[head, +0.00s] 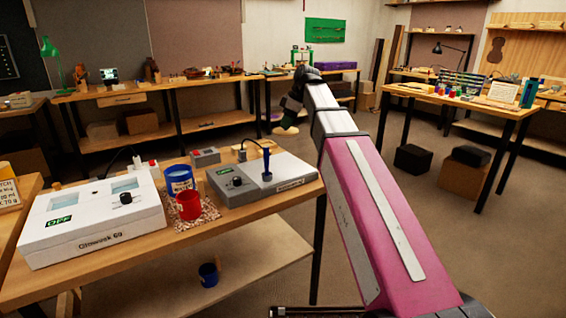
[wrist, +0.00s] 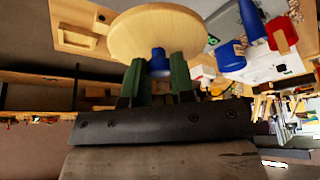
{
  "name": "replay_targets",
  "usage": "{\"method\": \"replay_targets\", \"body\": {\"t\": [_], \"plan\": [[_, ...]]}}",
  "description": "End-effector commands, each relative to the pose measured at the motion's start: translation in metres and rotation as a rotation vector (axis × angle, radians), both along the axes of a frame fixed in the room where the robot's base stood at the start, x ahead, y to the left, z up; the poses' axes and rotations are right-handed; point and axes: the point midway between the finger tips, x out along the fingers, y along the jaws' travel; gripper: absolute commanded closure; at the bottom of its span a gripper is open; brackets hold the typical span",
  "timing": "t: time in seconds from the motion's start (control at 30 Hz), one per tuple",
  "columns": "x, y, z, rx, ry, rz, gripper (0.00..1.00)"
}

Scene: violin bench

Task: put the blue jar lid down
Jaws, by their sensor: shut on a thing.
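The blue jar lid is a round pale wooden disc (wrist: 158,30) with a blue knob (wrist: 158,62). My gripper (wrist: 159,78) is shut on the knob between its green fingers, with the disc beyond the fingertips. In the head view my gripper (head: 286,112) is small and points down, with the lid's pale disc (head: 285,130) under it. It hangs in the air past the back right of the near bench. A blue jar (head: 180,180) stands on that bench, behind a red jar (head: 188,206). I cannot see clearly into either jar.
The near bench (head: 130,262) carries a white device (head: 95,218) marked OFF, a grey device (head: 262,178) with a blue upright part, and a small grey box (head: 206,156). A dark blue pot (head: 208,274) is on the lower shelf.

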Motion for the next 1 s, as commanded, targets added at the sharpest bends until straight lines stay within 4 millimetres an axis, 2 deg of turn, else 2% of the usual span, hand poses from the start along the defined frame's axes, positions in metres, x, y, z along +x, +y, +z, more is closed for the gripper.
{"method": "replay_targets", "body": {"t": [0.23,0.47,0.8,1.0], "plan": [[-0.001,0.000,-0.026,-0.001,0.001,-0.001,1.00],[-0.001,0.000,-0.042,-0.001,0.001,-0.001,1.00],[-0.001,0.000,-0.092,-0.001,0.002,-0.001,1.00],[-0.001,0.000,-0.106,-0.001,0.001,-0.001,1.00]]}}
